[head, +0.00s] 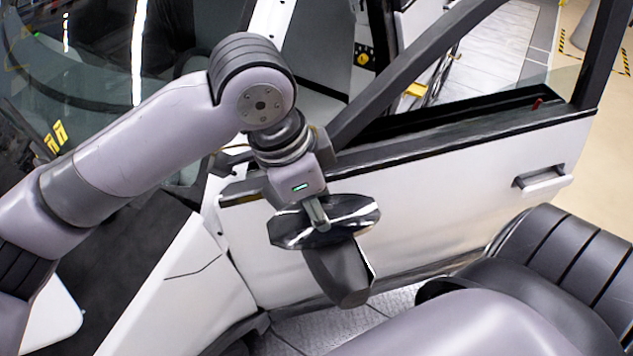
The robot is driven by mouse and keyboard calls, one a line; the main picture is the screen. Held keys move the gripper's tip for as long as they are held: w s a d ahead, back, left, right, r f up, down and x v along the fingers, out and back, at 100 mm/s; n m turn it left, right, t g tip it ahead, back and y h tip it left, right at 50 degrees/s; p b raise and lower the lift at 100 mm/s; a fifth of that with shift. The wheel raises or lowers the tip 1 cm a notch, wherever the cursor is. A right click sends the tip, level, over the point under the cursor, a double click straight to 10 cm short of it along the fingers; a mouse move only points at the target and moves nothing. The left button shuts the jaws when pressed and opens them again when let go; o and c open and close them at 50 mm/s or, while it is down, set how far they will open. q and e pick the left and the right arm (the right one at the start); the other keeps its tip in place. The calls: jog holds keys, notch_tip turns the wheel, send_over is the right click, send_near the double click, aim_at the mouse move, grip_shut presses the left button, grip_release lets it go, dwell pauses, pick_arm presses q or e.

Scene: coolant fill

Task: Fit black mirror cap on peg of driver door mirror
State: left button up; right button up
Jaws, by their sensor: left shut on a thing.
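My left gripper (318,214) is in the middle of the head view, pointing down in front of the white driver door (450,200). It is shut on the glossy black mirror cap (352,217), which is wide and thin with bright reflections. A dark grey tapered piece (338,275) shows just below the cap; I cannot tell whether the two touch or are joined. Dark parts (238,187) show at the door's front upper corner, partly behind my gripper. I cannot make out the mirror's peg. My right gripper is out of view.
The door's window frame (415,65) slopes up behind my left arm, and its handle (543,178) is at the right. The windshield (95,50) and white fender (185,275) are at the left. My right arm fills the lower right.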

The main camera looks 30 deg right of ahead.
pick_arm(q)
jog(key=shift+p, duration=0.35)
jog(key=shift+f+b, duration=0.45)
jog(key=shift+f, duration=0.5)
dwell(0.4)
jog(key=o, duration=1.3)
jog(key=shift+r, duration=0.1)
jog(key=v, duration=1.2)
jog(key=shift+a, duration=0.1)
